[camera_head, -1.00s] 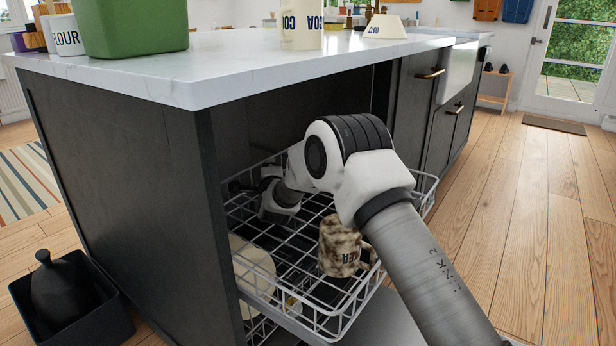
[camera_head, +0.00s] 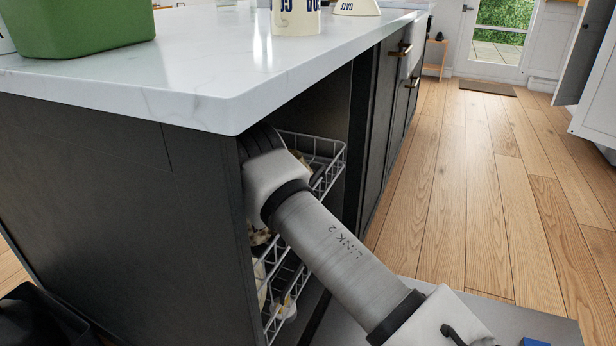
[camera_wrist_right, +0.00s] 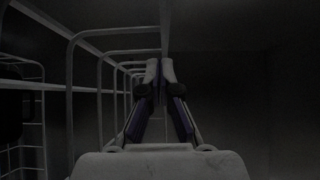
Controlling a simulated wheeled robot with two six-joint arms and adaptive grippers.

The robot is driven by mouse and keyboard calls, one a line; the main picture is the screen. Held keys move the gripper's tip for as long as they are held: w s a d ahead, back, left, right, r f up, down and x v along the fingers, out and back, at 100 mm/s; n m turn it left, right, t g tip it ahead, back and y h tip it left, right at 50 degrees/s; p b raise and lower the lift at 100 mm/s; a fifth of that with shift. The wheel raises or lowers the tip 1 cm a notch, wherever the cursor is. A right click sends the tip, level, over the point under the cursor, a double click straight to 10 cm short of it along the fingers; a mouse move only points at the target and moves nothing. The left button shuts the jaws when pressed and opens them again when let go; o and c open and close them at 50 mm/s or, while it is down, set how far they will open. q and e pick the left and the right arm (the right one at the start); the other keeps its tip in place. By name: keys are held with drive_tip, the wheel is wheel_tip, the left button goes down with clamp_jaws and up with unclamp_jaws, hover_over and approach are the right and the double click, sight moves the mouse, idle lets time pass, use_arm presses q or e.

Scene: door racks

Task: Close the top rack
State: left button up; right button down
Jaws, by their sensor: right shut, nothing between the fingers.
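The top rack (camera_head: 332,172) is a white wire basket under the counter, within the dark cabinet opening. My right arm crosses in front of it and hides much of it. Brown-speckled patches of a mug show beside the arm. My right gripper is hidden in the head view, behind the arm and counter. In the dark right wrist view my right gripper (camera_wrist_right: 160,72) is shut and empty, with its fingertips together. White rack wires (camera_wrist_right: 70,100) run along its left side; contact cannot be told. My left gripper is out of view.
A lower wire rack (camera_head: 290,300) with pale dishes shows below. The open grey door (camera_head: 535,318) lies flat at floor level under my arm. The white counter (camera_head: 190,85) overhangs the opening, with a green container (camera_head: 85,28) on top. Wooden floor is clear at right.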

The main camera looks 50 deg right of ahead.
drive_tip(key=shift+w+a, duration=0.1)
drive_tip(key=shift+w, duration=0.1)
idle(0.3)
wheel_tip(320, 180, up, 10)
idle(0.3)
